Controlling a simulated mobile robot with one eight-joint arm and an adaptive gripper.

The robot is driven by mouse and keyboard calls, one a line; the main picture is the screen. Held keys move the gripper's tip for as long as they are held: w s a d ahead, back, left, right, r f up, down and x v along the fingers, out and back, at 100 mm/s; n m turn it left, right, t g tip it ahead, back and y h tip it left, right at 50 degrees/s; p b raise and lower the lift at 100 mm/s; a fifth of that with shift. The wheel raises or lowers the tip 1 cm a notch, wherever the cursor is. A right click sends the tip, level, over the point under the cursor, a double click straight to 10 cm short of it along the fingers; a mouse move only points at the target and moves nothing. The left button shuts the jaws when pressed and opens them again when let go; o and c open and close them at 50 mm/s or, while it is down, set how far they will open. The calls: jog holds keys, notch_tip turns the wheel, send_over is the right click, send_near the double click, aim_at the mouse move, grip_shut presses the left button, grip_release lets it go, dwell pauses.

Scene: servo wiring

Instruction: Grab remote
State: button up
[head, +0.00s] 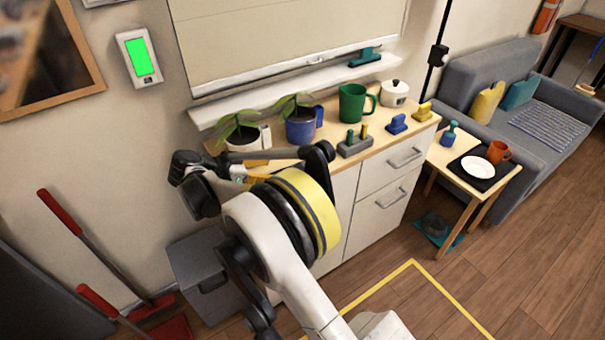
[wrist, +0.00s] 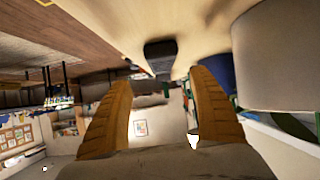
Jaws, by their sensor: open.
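My gripper (head: 257,170) is low over the left part of the wooden counter top, partly hidden behind my own arm in the head view. In the wrist view its two orange fingers (wrist: 161,77) stand wide apart with nothing between them. That view looks along the counter and appears upside down. A dark grey object (wrist: 160,54) lies on the counter beyond the fingertips, in line with the gap. I cannot tell whether it is a remote or the grey peg block. I see no clear remote in the head view; my arm hides part of the counter.
A white plant pot (head: 247,141), a blue pot (head: 301,127) and a green mug (head: 352,103) stand along the back. The grey block with pegs (head: 355,148) is right of my gripper. The white pot (wrist: 285,55) is close to the fingers in the wrist view.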

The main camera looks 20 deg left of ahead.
jog(key=b+x, duration=0.4)
jog(key=x, duration=0.5)
jog(key=shift+w+a+r, duration=0.1)
jog(key=shift+w+a, duration=0.05)
jog(key=shift+w, duration=0.05)
jog(key=shift+r, duration=0.15)
jog(key=c, duration=1.4)
